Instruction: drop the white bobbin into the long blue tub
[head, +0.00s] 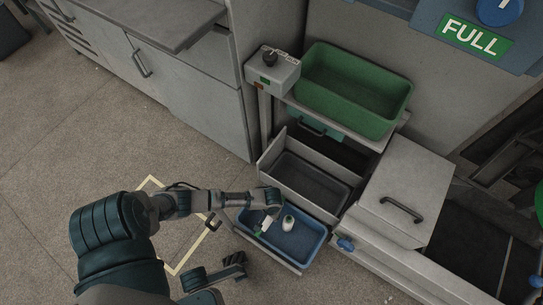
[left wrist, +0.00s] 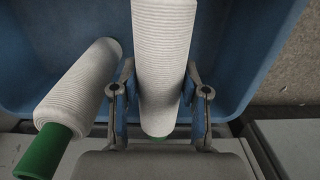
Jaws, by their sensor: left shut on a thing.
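The blue tub (head: 308,252) sits low on the stand in the head view, and its blue wall (left wrist: 228,60) fills the back of the left wrist view. My left gripper (head: 271,208) is over the tub. In the left wrist view my left gripper (left wrist: 159,108) is shut on a white ribbed bobbin (left wrist: 164,60), held between its two fingers. A second white bobbin (left wrist: 82,82) with a green tube end (left wrist: 46,152) lies tilted to its left. The head view shows white shapes in or over the tub; which one is held is unclear there. My right gripper is not seen.
A grey drawer (head: 272,162) stands just behind the blue tub, with a green tub (head: 342,122) above it. A grey cabinet with a handle (head: 402,210) is to the right. A yellow floor marking (head: 190,258) lies left of the tub. Open floor is on the left.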

